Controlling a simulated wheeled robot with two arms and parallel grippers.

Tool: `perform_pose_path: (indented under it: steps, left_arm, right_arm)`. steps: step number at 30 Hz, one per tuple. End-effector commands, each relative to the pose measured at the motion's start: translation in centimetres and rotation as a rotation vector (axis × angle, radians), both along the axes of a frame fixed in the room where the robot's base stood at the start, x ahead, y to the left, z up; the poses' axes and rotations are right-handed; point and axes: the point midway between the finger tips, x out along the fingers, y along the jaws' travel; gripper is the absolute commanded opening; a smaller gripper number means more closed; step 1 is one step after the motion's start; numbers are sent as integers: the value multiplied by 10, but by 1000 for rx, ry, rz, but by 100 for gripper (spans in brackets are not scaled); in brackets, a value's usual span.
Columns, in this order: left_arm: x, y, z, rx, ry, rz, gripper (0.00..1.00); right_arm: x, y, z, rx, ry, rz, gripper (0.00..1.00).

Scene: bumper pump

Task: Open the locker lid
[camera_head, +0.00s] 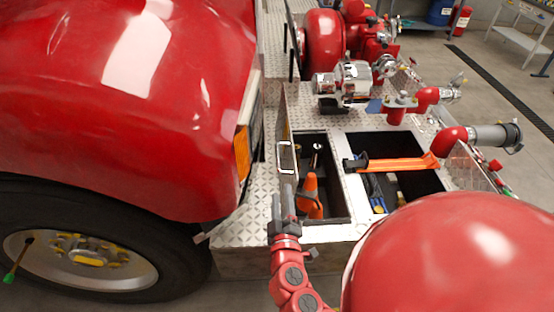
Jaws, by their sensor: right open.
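The diamond-plate bumper deck (245,232) has a locker whose left compartment is uncovered, showing an orange cone (309,194) inside. A narrow lid (284,130) appears to stand on edge along the left side of this opening, seen almost edge-on. A pale metal loop handle (286,158) shows on it. My right gripper (283,203) comes up from below on its red arm. Its two fingers are apart and empty, just below the handle in the picture. I cannot tell whether they touch the lid. My left gripper is out of view.
A second open compartment on the right holds blue and yellow gear (377,193), with an orange-handled tool (395,163) lying across it. The red truck body (130,90) and wheel (80,250) fill the left. Red pipe fittings (455,139) stand at the right.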

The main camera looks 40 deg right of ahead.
Motion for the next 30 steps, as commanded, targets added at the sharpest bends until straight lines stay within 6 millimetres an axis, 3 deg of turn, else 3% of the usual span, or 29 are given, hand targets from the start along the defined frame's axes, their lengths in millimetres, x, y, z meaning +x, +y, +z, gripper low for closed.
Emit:
perform_pose_path:
  steps: [5,18,24,30]
  left_arm:
    - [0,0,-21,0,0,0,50]
    - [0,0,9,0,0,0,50]
    - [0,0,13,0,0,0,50]
    - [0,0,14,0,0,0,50]
  right_arm:
    - [29,-21,-2,-4,-6,-5,46]
    - [104,-66,3,0,2,-1,46]
    - [120,-75,1,-2,2,3,46]
    - [124,-77,-1,-1,3,2,46]
